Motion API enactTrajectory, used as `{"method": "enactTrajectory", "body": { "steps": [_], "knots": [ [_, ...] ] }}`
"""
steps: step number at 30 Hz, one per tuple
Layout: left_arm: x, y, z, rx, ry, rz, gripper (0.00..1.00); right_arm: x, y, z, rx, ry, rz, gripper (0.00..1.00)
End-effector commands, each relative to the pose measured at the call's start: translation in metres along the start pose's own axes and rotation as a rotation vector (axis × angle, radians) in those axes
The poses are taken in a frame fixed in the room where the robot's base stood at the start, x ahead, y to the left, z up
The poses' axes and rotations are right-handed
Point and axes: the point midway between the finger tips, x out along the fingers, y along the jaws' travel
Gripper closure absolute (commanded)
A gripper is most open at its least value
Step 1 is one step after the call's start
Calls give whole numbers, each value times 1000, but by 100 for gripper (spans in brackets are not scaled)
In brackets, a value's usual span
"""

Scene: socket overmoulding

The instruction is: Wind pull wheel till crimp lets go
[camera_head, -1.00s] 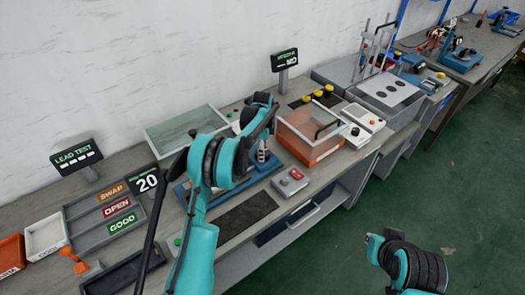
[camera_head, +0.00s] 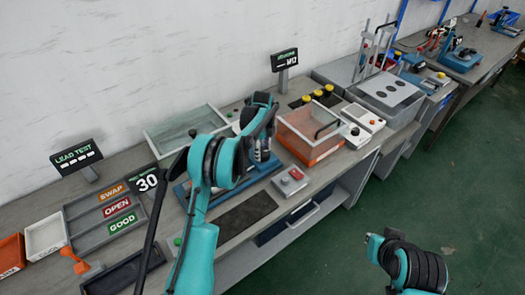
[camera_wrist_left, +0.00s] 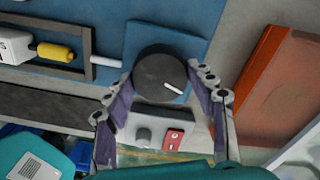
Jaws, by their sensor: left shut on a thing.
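The pull wheel (camera_wrist_left: 150,72) is a dark round knob with a white mark on its face. It sits on a blue base (camera_wrist_left: 200,30) in the left wrist view. My left gripper (camera_wrist_left: 162,84) has its two fingers on opposite sides of the wheel, shut on it. In the head view my left gripper (camera_head: 262,148) reaches down to the blue bench device (camera_head: 182,191), and my arm hides the wheel. Beside the wheel, a yellow cylinder (camera_wrist_left: 56,52) lies in a dark frame, with a white rod toward the wheel.
A display reading 30 (camera_head: 148,181) stands left of my arm. A "LEAD TEST" sign (camera_head: 77,158) and SWAP, OPEN and GOOD trays (camera_head: 108,232) are further left. An orange-based clear box (camera_head: 310,148) is close on the right. A grey button box (camera_head: 290,180) sits in front.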

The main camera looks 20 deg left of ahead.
Motion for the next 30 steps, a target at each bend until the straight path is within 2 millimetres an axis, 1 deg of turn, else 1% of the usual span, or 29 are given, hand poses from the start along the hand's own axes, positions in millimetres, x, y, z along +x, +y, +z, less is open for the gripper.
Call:
{"method": "enactTrajectory", "body": {
  "steps": [5, 6, 8, 17, 20, 23, 30],
  "knots": [
    [1, 1, 0, -1, 1, 2, 74, 0, 0, 0, 0, 0, 0, 100],
    [1, 1, 0, -1, 1, 2, 37, 0, 0, 0, 0, 0, 0, 100],
    [1, 1, 0, -1, 1, 2, 23, 0, 0, 0, 0, 0, 0, 100],
    [0, 0, 0, -1, 0, 1, 23, 0, 0, 0, 0, 0, 0, 100],
    [-6, 0, 0, -1, 0, 0, 23, 0, 0, 0, 0, 0, 0, 100],
    [-21, 0, 0, -1, 0, 0, 23, 0, 0, 0, 0, 0, 0, 100],
    [-74, 0, 0, -1, 0, 1, 23, 0, 0, 0, 0, 0, 0, 100]
  ]
}}
